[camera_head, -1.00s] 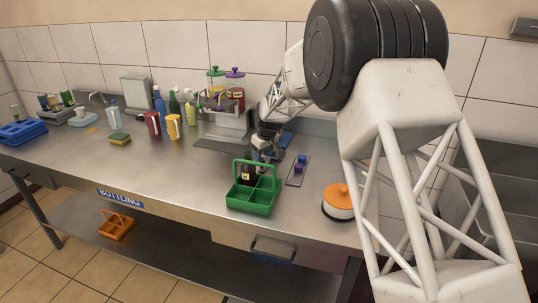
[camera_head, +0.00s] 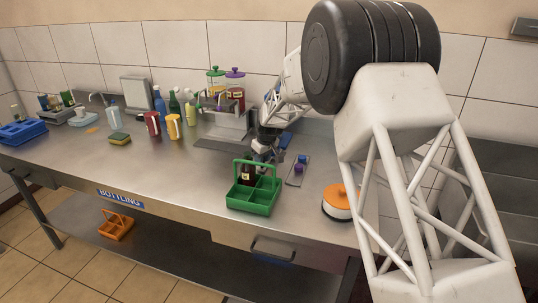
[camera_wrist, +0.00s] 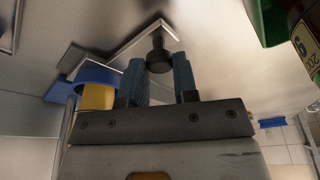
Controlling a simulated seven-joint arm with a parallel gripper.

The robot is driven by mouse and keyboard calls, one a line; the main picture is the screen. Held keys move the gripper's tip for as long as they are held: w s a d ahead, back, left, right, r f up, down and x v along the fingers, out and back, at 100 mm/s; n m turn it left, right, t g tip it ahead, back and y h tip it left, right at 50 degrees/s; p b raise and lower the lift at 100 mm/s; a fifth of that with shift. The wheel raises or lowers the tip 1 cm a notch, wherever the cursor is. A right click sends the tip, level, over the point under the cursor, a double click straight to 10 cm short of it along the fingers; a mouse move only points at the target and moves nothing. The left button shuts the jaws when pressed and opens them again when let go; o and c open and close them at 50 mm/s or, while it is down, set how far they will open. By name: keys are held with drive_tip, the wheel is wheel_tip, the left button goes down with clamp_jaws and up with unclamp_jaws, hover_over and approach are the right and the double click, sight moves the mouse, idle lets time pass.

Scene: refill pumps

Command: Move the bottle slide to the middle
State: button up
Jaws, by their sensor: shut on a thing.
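The black knob (camera_wrist: 158,55) of the bottle slide is between my gripper's fingers (camera_wrist: 158,80) in the wrist view, and the gripper is shut on it. A thin metal arm (camera_wrist: 117,50) runs from the knob toward a blue part with a yellow piece under it (camera_wrist: 97,92). In the head view my gripper (camera_head: 266,155) is low at the bench, right of the dispenser (camera_head: 228,122) and behind the green crate. There the gripper and wrist hide the knob and most of the slide. A flat dark plate (camera_head: 212,150) lies in front of the dispenser.
A green crate (camera_head: 252,206) with a dark bottle (camera_head: 248,175) stands close in front of my gripper. A small tray with blue and purple caps (camera_head: 297,172) is to its right. An orange-lidded pot (camera_head: 340,200) stands farther right. The bench left of the crate is clear.

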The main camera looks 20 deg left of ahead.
drive_tip(key=shift+a, duration=0.1)
drive_tip(key=shift+w+a+r, duration=0.1)
drive_tip(key=shift+a, duration=3)
drive_tip(key=shift+a, duration=2.05)
drive_tip(key=o, duration=0.9)
drive_tip(key=shift+c, duration=0.2)
drive_tip(key=v, duration=0.7)
drive_tip(key=shift+r, duration=0.35)
drive_tip(key=shift+d, duration=0.1)
